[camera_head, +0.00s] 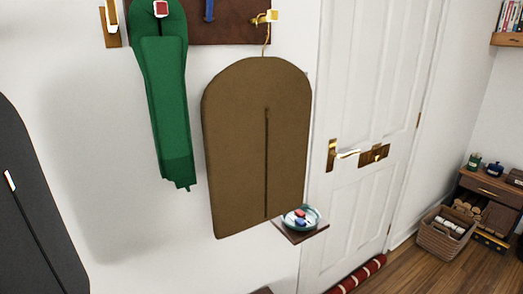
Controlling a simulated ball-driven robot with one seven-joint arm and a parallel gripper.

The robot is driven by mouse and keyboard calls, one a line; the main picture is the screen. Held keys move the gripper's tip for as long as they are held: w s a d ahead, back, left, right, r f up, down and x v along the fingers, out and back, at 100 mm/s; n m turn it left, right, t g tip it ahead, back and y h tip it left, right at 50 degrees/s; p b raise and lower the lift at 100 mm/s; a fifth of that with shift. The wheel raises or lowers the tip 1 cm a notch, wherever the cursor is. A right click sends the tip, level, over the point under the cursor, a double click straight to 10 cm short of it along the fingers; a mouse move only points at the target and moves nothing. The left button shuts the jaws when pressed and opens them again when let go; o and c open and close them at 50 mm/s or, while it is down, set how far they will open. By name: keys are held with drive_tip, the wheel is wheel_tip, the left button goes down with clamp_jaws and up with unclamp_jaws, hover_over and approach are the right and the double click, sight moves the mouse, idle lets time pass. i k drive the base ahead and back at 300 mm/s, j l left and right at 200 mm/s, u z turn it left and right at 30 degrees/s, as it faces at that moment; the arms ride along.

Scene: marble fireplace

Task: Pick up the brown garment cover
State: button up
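The brown garment cover (240,140) hangs flat near the wall in the middle of the head view, with a rounded top and a dark vertical slit down its front. A thin hanger hook (266,40) rises from its top to a brass hook (262,18) on a dark wooden rack (232,28). It tilts slightly and seems to touch nothing at its lower edge except possibly overlapping a small shelf in the picture. My gripper is not in view.
A dark garment cover (30,215) is at the far left. A small shelf (290,232) holds a bowl (301,217). A white door (365,100) with brass handle stands right; a basket (446,233) and cabinet (490,190) lie beyond. Wooden floor shows lower right.

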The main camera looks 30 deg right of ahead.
sight(256, 113)
drive_tip(key=i+l+z, duration=0.15)
drive_tip(key=i, duration=0.4)
drive_tip(key=i+l+z, duration=0.1)
drive_tip(key=i, duration=0.4)
drive_tip(key=l, duration=0.05)
